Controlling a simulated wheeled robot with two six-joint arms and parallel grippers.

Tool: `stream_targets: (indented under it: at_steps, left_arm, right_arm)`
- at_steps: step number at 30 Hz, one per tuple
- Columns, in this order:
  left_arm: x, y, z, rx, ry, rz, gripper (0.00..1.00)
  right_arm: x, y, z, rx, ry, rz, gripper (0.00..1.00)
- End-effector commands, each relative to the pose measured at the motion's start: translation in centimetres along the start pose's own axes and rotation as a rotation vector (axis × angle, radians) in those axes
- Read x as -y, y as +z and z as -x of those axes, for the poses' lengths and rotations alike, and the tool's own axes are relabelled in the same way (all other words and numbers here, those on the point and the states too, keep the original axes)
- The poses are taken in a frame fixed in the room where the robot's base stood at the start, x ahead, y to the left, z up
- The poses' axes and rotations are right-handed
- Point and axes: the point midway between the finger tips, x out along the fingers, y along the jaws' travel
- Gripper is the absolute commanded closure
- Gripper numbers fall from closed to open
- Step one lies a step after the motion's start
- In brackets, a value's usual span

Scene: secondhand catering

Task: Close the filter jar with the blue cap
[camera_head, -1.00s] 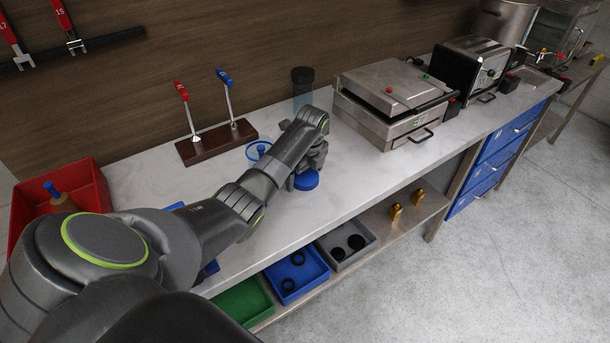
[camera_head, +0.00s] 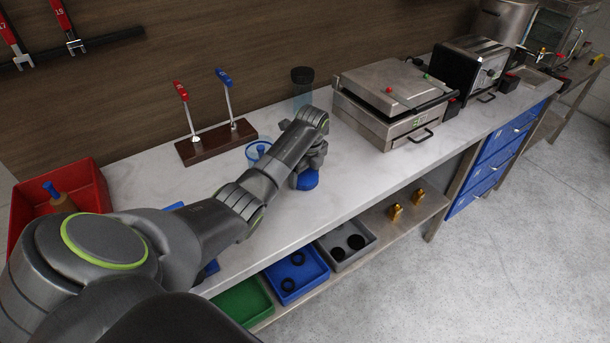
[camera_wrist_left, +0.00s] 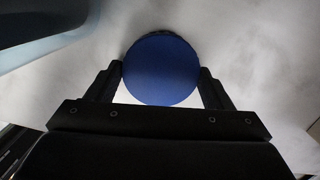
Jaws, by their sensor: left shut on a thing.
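The blue cap (camera_head: 307,181) is round, under my left gripper (camera_head: 308,171), at the front part of the counter in the head view. In the left wrist view the cap (camera_wrist_left: 161,68) sits between the two black fingers of my left gripper (camera_wrist_left: 161,75), which are shut on its sides. Whether the cap touches the counter I cannot tell. A clear, bluish jar with a blue piece inside, likely the filter jar (camera_head: 252,153), stands behind and left of the gripper, partly hidden by my arm. My right gripper is not in view.
A tall clear container with a black top (camera_head: 302,76) stands behind my arm. A wooden block with red and blue levers (camera_head: 216,144) is behind left, a red bin (camera_head: 90,180) far left. A steel grill (camera_head: 392,95) stands right. Some bare counter (camera_head: 345,165) lies between.

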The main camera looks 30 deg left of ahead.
Motion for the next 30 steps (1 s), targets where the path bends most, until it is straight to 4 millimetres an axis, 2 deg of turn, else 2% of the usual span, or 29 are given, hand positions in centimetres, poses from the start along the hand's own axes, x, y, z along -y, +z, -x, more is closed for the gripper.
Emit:
stream_targets:
  at_steps: [15, 21, 30]
  left_arm:
    - [0.1, 1.1, 8.6, 0.001, -0.004, 0.001, 0.48]
    - [0.0, 1.2, 9.8, 0.001, 0.000, 0.001, 0.48]
    - [0.0, 1.2, 9.7, 0.000, 0.000, 0.001, 0.48]
  right_arm:
    - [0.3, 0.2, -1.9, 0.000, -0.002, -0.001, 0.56]
    - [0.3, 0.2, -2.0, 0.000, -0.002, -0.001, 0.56]
    - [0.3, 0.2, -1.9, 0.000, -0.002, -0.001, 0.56]
